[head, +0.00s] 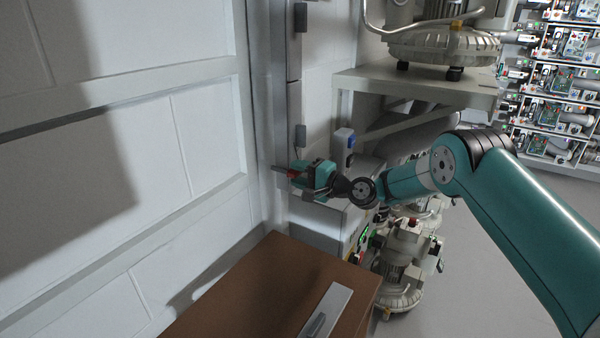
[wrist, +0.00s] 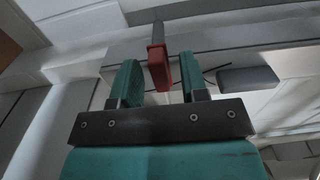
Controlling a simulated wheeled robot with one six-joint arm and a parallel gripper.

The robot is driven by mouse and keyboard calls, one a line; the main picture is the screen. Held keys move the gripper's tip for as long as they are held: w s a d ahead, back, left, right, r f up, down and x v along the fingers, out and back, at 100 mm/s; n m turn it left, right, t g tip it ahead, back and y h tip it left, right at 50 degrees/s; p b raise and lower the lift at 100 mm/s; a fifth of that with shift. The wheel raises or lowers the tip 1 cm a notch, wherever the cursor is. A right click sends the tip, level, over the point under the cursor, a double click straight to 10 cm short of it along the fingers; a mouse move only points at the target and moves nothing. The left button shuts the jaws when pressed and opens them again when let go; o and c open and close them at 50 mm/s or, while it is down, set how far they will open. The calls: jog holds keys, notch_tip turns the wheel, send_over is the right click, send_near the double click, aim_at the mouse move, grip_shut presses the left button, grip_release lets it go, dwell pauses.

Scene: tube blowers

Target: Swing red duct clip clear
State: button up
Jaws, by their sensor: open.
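The red duct clip (wrist: 159,68) shows in the wrist view as a red bar with a grey end, between the two fingers of my gripper (wrist: 160,88). Gaps show on both sides of it, so the fingers are open around it and not closed on it. In the head view my teal gripper (head: 291,175) is at the wall corner by a grey vertical duct. A small red part of the clip (head: 292,173) shows at the fingertips, mostly hidden by the gripper.
A brown box (head: 275,285) with a pale plate on top stands below my gripper. Blower machines (head: 440,45) sit on a shelf to the right, with more below. A grey block (wrist: 248,78) lies right of the fingers in the wrist view. White panelled wall (head: 110,140) fills the left.

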grip_shut()
jog(key=shift+f+b, duration=0.1)
jog(key=shift+b, duration=0.3)
jog(key=n+b, duration=0.2)
jog(key=b, duration=0.2)
jog(key=shift+f+n, duration=0.15)
jog(key=shift+n, duration=0.15)
jog(key=n+b, duration=0.5)
jog(key=b, duration=0.3)
jog(key=shift+s+n, duration=0.15)
jog(key=shift+n, duration=0.15)
jog(key=n+b, duration=0.2)
jog(key=b, duration=0.1)
jog(key=n+b, duration=0.2)
jog(key=b, duration=0.1)
jog(key=n+b, duration=0.2)
jog(key=b, duration=0.1)
jog(key=shift+s+a+r, duration=0.2)
jog(key=shift+r, duration=0.1)
jog(key=n+b, duration=0.1)
jog(key=b, duration=0.1)
jog(key=n+b, duration=0.2)
jog(key=shift+s+r, duration=0.1)
jog(key=shift+r, duration=0.15)
jog(key=shift+a+r+n, duration=0.1)
jog(key=shift+n, duration=0.3)
